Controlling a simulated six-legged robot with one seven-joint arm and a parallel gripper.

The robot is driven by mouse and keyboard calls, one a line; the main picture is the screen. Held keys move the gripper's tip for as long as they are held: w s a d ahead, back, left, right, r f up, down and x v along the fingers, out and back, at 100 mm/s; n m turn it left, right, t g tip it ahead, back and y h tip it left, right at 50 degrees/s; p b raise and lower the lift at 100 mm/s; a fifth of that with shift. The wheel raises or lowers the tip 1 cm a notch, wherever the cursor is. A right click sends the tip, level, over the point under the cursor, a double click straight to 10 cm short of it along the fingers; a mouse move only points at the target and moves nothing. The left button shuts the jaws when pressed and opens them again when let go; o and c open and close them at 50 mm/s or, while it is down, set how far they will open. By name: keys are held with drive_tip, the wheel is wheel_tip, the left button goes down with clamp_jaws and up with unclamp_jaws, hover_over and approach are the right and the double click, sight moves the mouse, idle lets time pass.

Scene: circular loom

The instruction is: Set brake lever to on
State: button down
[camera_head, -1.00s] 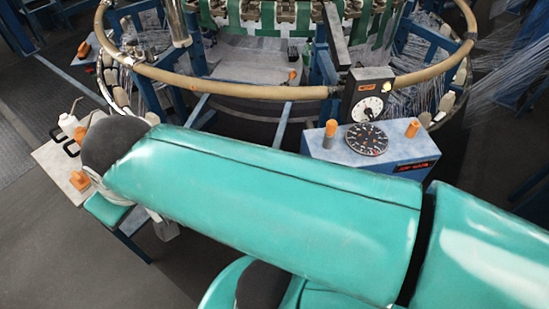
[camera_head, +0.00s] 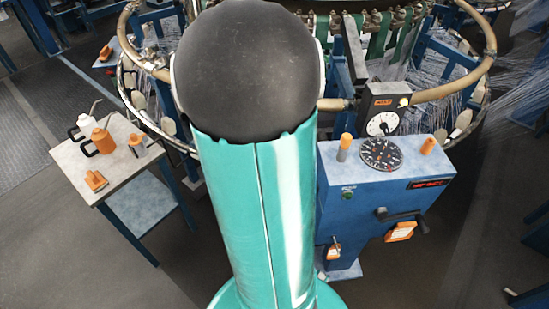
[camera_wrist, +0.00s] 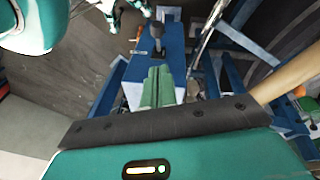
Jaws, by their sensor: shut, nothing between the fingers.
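I cannot tell for sure which control is the brake lever. In the wrist view a black-knobbed lever (camera_wrist: 157,32) stands up from a blue box (camera_wrist: 172,52), just beyond my gripper (camera_wrist: 158,72). My gripper's green fingers are shut together and empty, apart from the lever in the picture. In the head view my arm hides the gripper. There, the blue control cabinet (camera_head: 345,215) carries a black handle with an orange tag (camera_head: 403,228) and a small orange-tagged lever (camera_head: 334,248) on its front.
A dial (camera_head: 381,153), a gauge box (camera_head: 385,110) and two orange knobs stand on the cabinet. The loom's tan ring (camera_head: 455,80) runs behind. A side table (camera_head: 78,165) at left holds an orange can (camera_head: 102,140) and a white bottle. Floor between table and cabinet is partly clear.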

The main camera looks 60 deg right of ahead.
drive_tip(key=shift+s+d+f+m+g, duration=0.2)
drive_tip(key=shift+s+d+m, duration=0.2)
drive_tip(key=shift+s+d, duration=0.15)
drive_tip(key=shift+s+d+f+m+g, duration=0.15)
drive_tip(key=shift+s+d+m+g, duration=0.05)
drive_tip(key=shift+s+d+m, duration=0.25)
drive_tip(key=shift+f, duration=0.1)
drive_tip(key=x, duration=0.4)
drive_tip(key=w+a+x, duration=0.1)
drive_tip(key=x, duration=0.7)
drive_tip(key=shift+w+a+f, duration=0.3)
drive_tip(key=shift+w+f, duration=0.05)
drive_tip(key=shift+w+a+f, duration=0.1)
drive_tip(key=shift+a+f, duration=0.1)
drive_tip(key=shift+f, duration=0.15)
drive_tip(key=shift+w, duration=0.1)
